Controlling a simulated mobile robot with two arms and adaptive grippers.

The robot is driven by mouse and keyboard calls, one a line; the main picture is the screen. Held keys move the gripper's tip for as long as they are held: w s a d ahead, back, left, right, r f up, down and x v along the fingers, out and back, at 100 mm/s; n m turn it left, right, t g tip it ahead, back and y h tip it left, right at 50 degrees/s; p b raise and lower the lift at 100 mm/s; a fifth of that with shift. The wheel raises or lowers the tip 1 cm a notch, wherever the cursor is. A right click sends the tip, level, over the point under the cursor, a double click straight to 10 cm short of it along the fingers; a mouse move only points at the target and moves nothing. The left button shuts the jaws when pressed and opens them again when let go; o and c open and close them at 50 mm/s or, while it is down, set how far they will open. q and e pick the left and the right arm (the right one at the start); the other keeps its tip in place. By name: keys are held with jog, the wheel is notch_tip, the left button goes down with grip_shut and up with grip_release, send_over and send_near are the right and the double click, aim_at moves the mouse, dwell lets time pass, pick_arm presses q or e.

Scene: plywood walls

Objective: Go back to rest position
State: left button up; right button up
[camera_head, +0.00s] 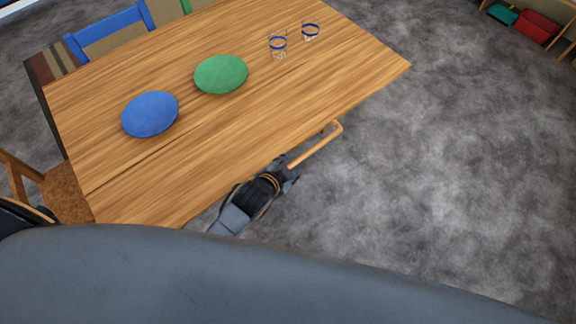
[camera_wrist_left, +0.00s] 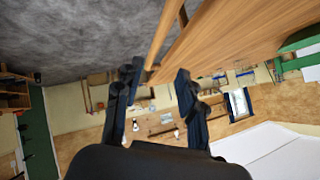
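My left gripper (camera_head: 288,168) shows in the head view just off the near edge of the wooden table (camera_head: 250,120), seen from above. In the left wrist view its two dark fingers (camera_wrist_left: 158,76) stand apart with nothing held between them. A light wooden bar (camera_head: 316,146) lies just beyond the fingertips in the head view; I cannot tell whether they touch. My right gripper is in neither view.
A blue disc (camera_head: 150,114), a green disc (camera_head: 221,74) and two clear glasses with blue rims (camera_head: 278,44) (camera_head: 310,31) are on the table. Chairs (camera_head: 112,28) (camera_head: 55,190) stand around it. Grey floor to the right is open; a shelf with a red bin (camera_head: 536,26) is at far right.

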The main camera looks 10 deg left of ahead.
pick_arm(q)
jog(key=shift+s+a+r, duration=0.1)
jog(key=shift+s+r, duration=0.2)
jog(key=shift+s, duration=0.05)
dwell(0.4)
jog(key=s+a+r+n+g+y, duration=0.1)
jog(key=s+a+r+n+g, duration=0.25)
jog(key=s+a, duration=0.4)
jog(key=s+a+r+n+g+y, duration=0.1)
jog(key=s+a+r+n+g, duration=0.3)
jog(key=s, duration=0.7)
jog(key=s+a+f+x, duration=0.1)
jog(key=s+x, duration=0.2)
jog(key=x, duration=1)
jog(key=s+x, duration=0.2)
jog(key=x, duration=1)
jog(key=s+a+f+g+b, duration=0.1)
jog(key=s+a+f, duration=0.1)
jog(key=s+f, duration=1.6)
jog(key=shift+a+f+y, duration=0.2)
jog(key=shift+a+y, duration=0.1)
jog(key=shift+a, duration=0.05)
